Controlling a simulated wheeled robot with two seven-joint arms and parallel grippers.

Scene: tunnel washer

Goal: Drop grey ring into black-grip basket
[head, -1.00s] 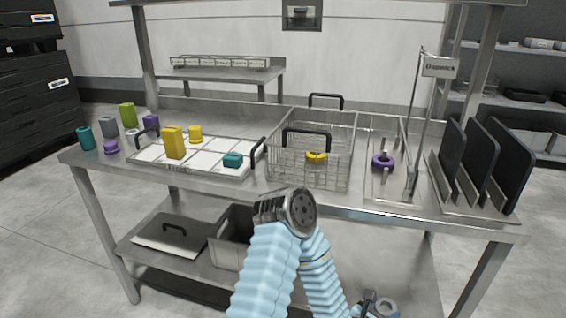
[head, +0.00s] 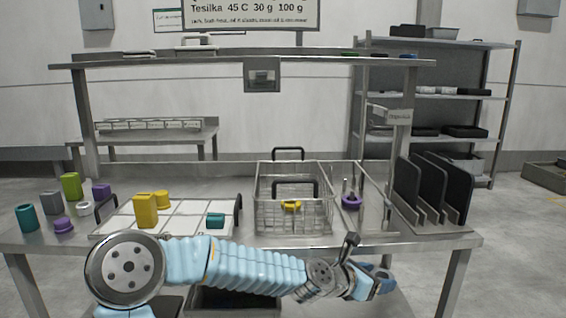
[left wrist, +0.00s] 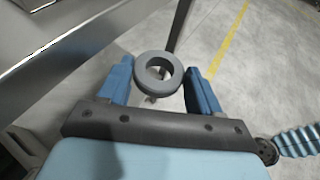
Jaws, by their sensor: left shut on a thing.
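The grey ring (left wrist: 141,72) is held between the blue fingers of my left gripper (left wrist: 160,85) in the left wrist view. In the head view, my left gripper (head: 374,280) is in front of the table, to the right of and below the basket in the picture. The ring is hard to make out there. The wire basket (head: 292,222) stands on the table with two upright black grips, one front (head: 295,182) and one back (head: 288,150). A yellow ring (head: 291,205) shows inside it. My right gripper is not in view.
Right of the basket are a purple ring (head: 351,202) on a post and a rack of dark panels (head: 432,190). Left is a white tray (head: 175,225) with yellow and teal pieces; several coloured pieces stand beyond it. An overhead shelf (head: 200,62) spans the table.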

